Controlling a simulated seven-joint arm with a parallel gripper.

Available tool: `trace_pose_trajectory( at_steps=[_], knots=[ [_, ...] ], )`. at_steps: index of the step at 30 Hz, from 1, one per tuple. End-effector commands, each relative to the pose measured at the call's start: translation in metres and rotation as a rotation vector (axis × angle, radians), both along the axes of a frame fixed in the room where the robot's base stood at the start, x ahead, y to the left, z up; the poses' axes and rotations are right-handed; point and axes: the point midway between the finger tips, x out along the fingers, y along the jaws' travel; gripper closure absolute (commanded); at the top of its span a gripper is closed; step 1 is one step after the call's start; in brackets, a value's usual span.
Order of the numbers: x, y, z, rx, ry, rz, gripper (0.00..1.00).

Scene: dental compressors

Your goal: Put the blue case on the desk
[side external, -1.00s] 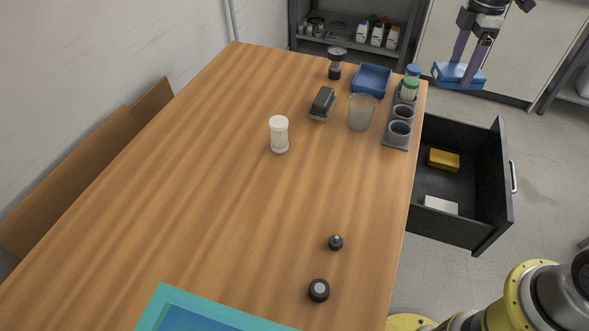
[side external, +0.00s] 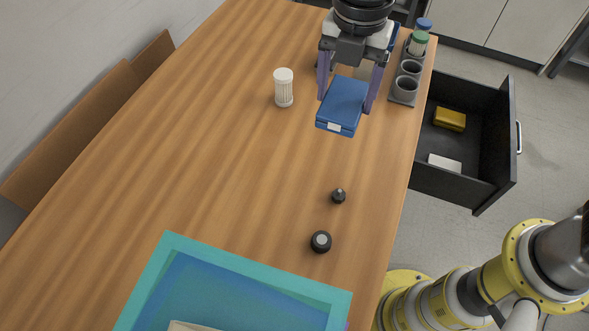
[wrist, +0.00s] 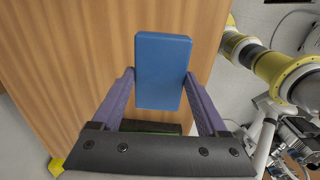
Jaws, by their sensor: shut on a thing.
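The blue case (side external: 342,104) is a flat rectangular box with a small white label on its near end. My gripper (side external: 345,98) is shut on it, one purple finger on each long side. In the side external view it is over the wooden desk (side external: 230,170), in front of the cups; it appears to be held above the surface, though the exact height is hard to tell. In the wrist view the blue case (wrist: 163,70) sits between the fingertips of my gripper (wrist: 160,82), with desk wood behind it.
A white ribbed jar (side external: 284,88) stands left of the case. Two small black knobs (side external: 339,196) (side external: 320,242) and a teal-edged mat (side external: 240,290) are nearer. A cup rack (side external: 404,90) is at the right edge. An open drawer (side external: 460,140) holds a yellow item (side external: 450,119). The desk's middle is clear.

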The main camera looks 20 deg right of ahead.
Motion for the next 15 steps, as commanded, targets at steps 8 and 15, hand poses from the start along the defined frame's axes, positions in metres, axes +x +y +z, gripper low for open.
trace_pose_trajectory(
  at_steps=[8,15],
  knots=[
    [0.001,-0.002,-0.039,-0.004,0.004,-0.007,0.82],
    [0.026,0.016,-0.057,-0.004,0.004,-0.008,0.82]
  ],
)
